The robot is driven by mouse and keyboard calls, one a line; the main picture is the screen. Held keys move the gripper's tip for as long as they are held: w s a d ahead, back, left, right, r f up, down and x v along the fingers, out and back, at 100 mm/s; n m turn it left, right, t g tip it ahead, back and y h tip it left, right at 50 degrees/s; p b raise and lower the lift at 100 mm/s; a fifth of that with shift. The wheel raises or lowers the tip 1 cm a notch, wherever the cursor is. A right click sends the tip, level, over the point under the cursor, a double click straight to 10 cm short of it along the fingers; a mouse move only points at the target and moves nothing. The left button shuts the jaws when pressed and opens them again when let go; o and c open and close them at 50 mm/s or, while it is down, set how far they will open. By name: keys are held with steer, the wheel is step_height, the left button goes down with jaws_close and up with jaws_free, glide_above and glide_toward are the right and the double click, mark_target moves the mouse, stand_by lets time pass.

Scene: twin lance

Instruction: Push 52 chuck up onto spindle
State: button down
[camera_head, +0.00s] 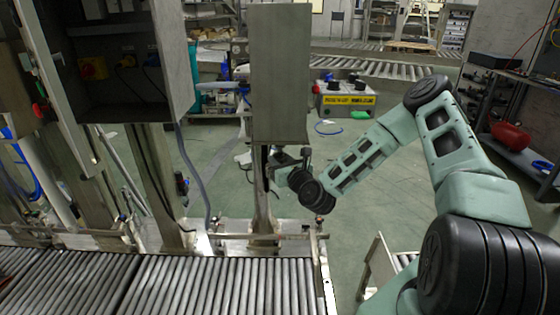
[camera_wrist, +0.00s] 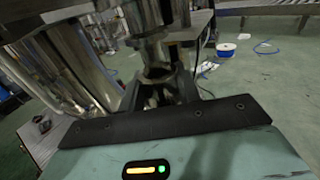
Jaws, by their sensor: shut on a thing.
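My gripper (camera_head: 288,158) is just below the lower edge of a tall grey housing (camera_head: 280,75), beside its upright post. In the wrist view my gripper (camera_wrist: 158,88) is shut on a shiny metal cylindrical piece, the chuck (camera_wrist: 156,70), held upright between the dark fingers. A metal shaft, seemingly the spindle (camera_wrist: 148,18), stands directly above the chuck in line with it. I cannot tell whether the two touch or how far one sits in the other. No number can be read on the chuck. In the head view the chuck and spindle are mostly hidden by the housing and gripper.
A roller conveyor (camera_head: 230,285) with a metal rail runs along the front left. An open control cabinet (camera_head: 120,65) stands left of the housing. A control box with a yellow label (camera_head: 345,100) is behind. A shelf (camera_head: 525,150) stands at far right.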

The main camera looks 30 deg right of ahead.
steer(key=shift+r+p, duration=0.45)
steer(key=shift+r, duration=0.35)
steer(key=shift+f, duration=0.15)
steer(key=shift+f+b, duration=0.75)
steer(key=shift+r+p, duration=0.3)
steer(key=shift+r, duration=0.35)
stand_by(1.8)
steer(key=shift+f+b, duration=0.5)
steer(key=shift+f, duration=0.15)
steer(key=shift+s+f, duration=0.1)
steer(key=shift+f, duration=0.05)
steer(key=s+a+f+y, duration=0.1)
steer(key=s+a+f, duration=0.4)
steer(key=s+f, duration=0.2)
steer(key=s+a+f+n+y, duration=0.1)
steer(key=s+a+f, duration=0.4)
steer(key=s, duration=0.5)
steer(key=shift+s+a+f, duration=0.25)
steer(key=shift+s+f, duration=0.15)
steer(key=shift+f, duration=0.55)
